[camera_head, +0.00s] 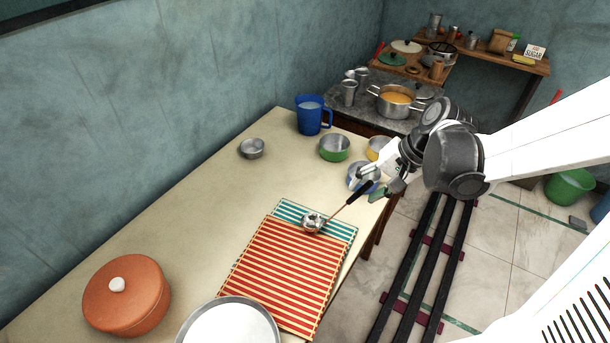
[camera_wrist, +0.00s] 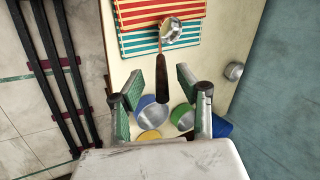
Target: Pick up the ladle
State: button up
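The ladle has a shiny metal bowl (camera_head: 313,222), a thin shaft and a dark handle. Its bowl rests on the striped cloths, and its handle points toward my gripper (camera_head: 371,181). In the wrist view the ladle's dark handle (camera_wrist: 161,80) lies between the two spread fingers of my gripper (camera_wrist: 161,82), with a gap on each side. The fingers are open and hold nothing. I cannot tell exactly how far above the handle they are.
A red striped cloth (camera_head: 277,275) overlaps a teal one (camera_head: 341,229). A blue-rimmed bowl (camera_wrist: 152,112) and a green bowl (camera_wrist: 182,117) are close to my fingers. A blue jug (camera_head: 309,117), orange pot (camera_head: 126,298) and metal pan (camera_head: 229,326) stand on the table.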

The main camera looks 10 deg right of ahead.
aim_at(354, 197)
jog(key=shift+w+b+x, duration=0.2)
jog(key=shift+b+x, duration=0.15)
jog(key=shift+x, duration=2.3)
jog(key=shift+d, duration=0.1)
grip_shut()
